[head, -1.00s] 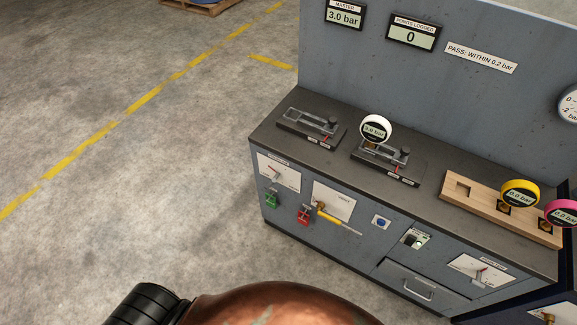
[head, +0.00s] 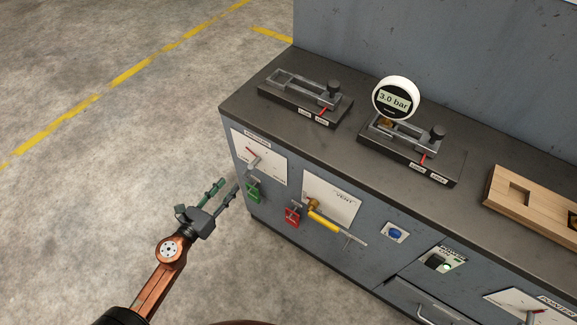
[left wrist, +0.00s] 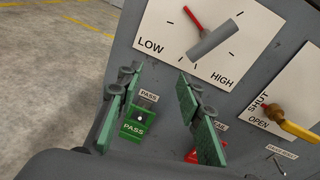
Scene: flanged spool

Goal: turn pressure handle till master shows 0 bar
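The pressure handle (head: 253,158) is a grey lever with a red pointer on a white plate at the cabinet front's left end. In the left wrist view the lever (left wrist: 211,39) lies slanted between the LOW and HIGH marks, its red end toward the upper left. My left gripper (head: 228,188) is open and empty, in front of the panel just left of the plate. In the left wrist view its fingers (left wrist: 157,80) are apart, below the lever and not touching it. The master display is out of view. My right gripper is not in view.
A white gauge (head: 394,98) reading 3.0 bar stands in a clamp on the bench top. Below the plate are a green PASS tag (head: 254,192) and a red tag (head: 292,215). A yellow vent lever (head: 323,221) sticks out to the right. Floor at left is clear.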

